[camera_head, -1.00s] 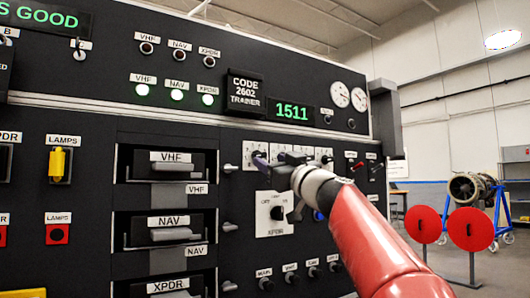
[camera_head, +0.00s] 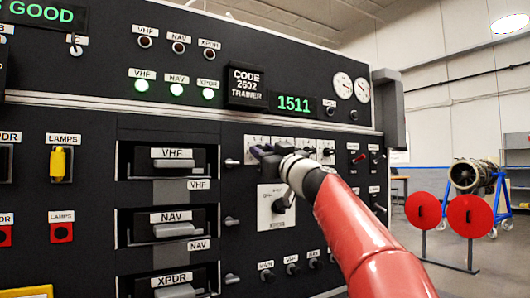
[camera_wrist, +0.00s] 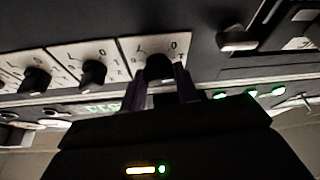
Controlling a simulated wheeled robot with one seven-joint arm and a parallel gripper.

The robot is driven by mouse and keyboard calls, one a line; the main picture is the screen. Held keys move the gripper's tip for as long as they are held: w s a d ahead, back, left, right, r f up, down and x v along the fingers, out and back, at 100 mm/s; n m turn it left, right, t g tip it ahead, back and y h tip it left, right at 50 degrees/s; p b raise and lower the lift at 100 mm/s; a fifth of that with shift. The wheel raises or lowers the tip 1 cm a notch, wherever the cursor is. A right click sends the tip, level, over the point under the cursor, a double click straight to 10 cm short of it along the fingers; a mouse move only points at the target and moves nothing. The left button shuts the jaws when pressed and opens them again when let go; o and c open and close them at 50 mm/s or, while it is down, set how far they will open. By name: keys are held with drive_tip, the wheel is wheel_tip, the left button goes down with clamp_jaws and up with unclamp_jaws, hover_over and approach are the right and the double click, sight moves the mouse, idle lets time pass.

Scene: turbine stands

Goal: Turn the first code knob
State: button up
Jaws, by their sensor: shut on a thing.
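The first code knob (camera_wrist: 160,66) is a black round knob on a white dial plate in the wrist view. My gripper (camera_wrist: 161,84) is shut on it, with one dark finger on each side. In the head view my gripper (camera_head: 263,153) reaches the leftmost dial plate (camera_head: 254,139) of a row and hides its knob. Two more code knobs, a second (camera_wrist: 93,73) and a third (camera_wrist: 37,80), show beside it in the wrist view. The green code display (camera_head: 294,104) reads 1511. The sign (camera_head: 246,87) beside it reads CODE 2602 TRAINER.
A white plate with a black selector knob (camera_head: 281,206) sits just below my gripper. Small toggles (camera_head: 232,162) stick out to the left, beside the VHF drawer (camera_head: 174,164). Red discs on stands (camera_head: 469,216) and an engine (camera_head: 472,174) stand clear at the right.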

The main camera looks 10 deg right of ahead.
drive_tip(key=shift+m+b, duration=0.35)
drive_tip(key=shift+m, duration=0.15)
drive_tip(key=m+h, duration=0.2)
drive_tip(key=m, duration=0.2)
drive_tip(key=m+t+h, duration=0.1)
drive_tip(key=m+h, duration=0.1)
drive_tip(key=m, duration=0.2)
drive_tip(key=shift+s+a+r+h, duration=0.1)
drive_tip(key=shift+a+r+h, duration=0.05)
drive_tip(key=shift+h, duration=0.15)
drive_tip(key=shift+m+h, duration=0.6)
drive_tip(key=shift+m, duration=0.6)
drive_tip(key=o, duration=1)
